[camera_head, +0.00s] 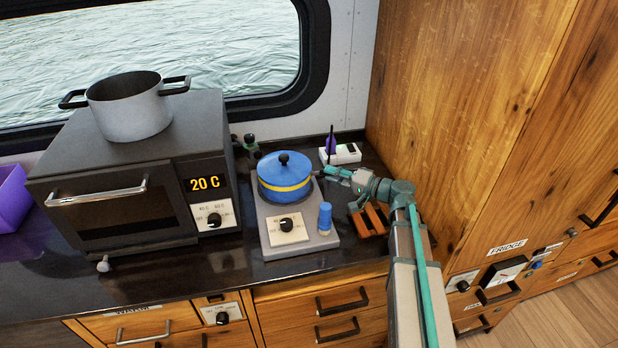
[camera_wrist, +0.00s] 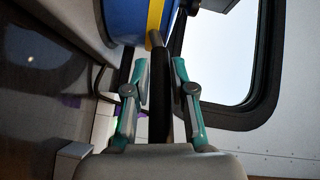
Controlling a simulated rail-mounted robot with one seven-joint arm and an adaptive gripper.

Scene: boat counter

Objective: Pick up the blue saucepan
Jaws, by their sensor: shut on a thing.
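The blue saucepan (camera_head: 284,180) has a yellow band and a blue lid with a black knob. It sits upright on the small grey hot plate (camera_head: 268,221). Its blue side also shows at the top of the wrist view (camera_wrist: 127,18). Its dark handle (camera_wrist: 161,85) points out toward my gripper. My gripper (camera_wrist: 160,82) has its two teal fingers on either side of the handle and is shut on it. In the head view my gripper (camera_head: 325,172) reaches the pan from the right. Whether the pan's base touches the plate is hard to tell.
A grey oven (camera_head: 115,190) reading 20 C stands left, with a large grey pot (camera_head: 130,108) on top. A small blue shaker (camera_head: 325,217) stands on the hot plate's front right. A white device (camera_head: 342,153) and a brown wooden rack (camera_head: 369,222) are near my arm. A wooden cabinet wall rises on the right.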

